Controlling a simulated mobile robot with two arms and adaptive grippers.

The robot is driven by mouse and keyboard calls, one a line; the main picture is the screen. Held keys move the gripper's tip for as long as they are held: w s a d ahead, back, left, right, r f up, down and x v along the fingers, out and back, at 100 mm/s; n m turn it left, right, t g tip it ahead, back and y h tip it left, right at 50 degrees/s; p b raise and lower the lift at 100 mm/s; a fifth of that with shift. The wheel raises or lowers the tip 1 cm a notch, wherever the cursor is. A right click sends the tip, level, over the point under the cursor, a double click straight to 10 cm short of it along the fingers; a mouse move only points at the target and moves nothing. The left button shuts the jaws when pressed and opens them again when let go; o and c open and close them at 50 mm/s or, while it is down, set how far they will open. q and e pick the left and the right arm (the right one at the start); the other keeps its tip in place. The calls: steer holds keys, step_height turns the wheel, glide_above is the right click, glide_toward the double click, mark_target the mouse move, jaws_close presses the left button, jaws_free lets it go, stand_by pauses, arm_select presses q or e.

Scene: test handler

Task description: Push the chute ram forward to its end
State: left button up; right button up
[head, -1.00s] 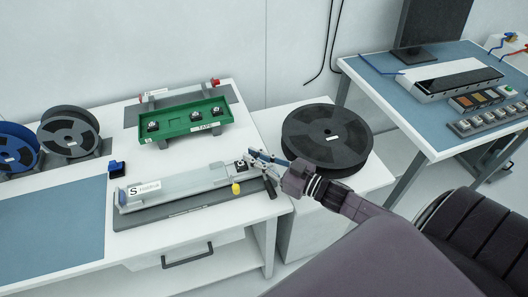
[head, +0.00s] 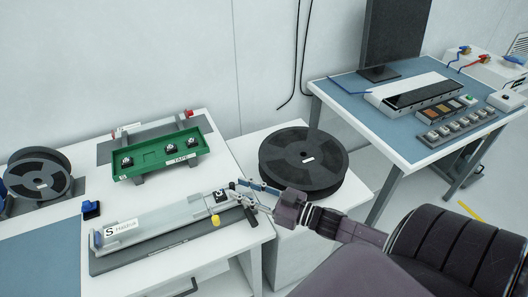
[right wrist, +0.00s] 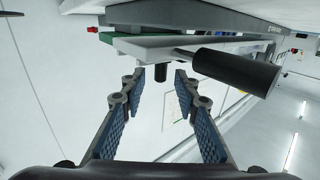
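The chute (head: 165,226) is a long pale grey channel on a dark base, with an "S" label at its left end. A small black part (head: 220,196) with a white mark lies near its right end, and a yellow knob (head: 215,220) is at its front side. A black cylindrical handle (right wrist: 236,70) on a metal rod, perhaps the ram's, shows in the right wrist view, with a shorter black peg (right wrist: 160,73). My right gripper (head: 247,193) is at the chute's right end. Its fingers (right wrist: 160,80) are open, and the peg appears between their tips; contact is unclear. My left gripper is out of view.
A green tray (head: 190,158) with several small parts stands behind the chute. A large black reel (head: 330,168) lies close behind my right gripper. More reels (head: 40,180) stand at the left. A second bench (head: 350,93) with a monitor stands at the back right.

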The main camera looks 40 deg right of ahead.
steer(key=v, duration=0.8)
steer(key=shift+s, duration=0.2)
steer(key=shift+d+r, duration=0.1)
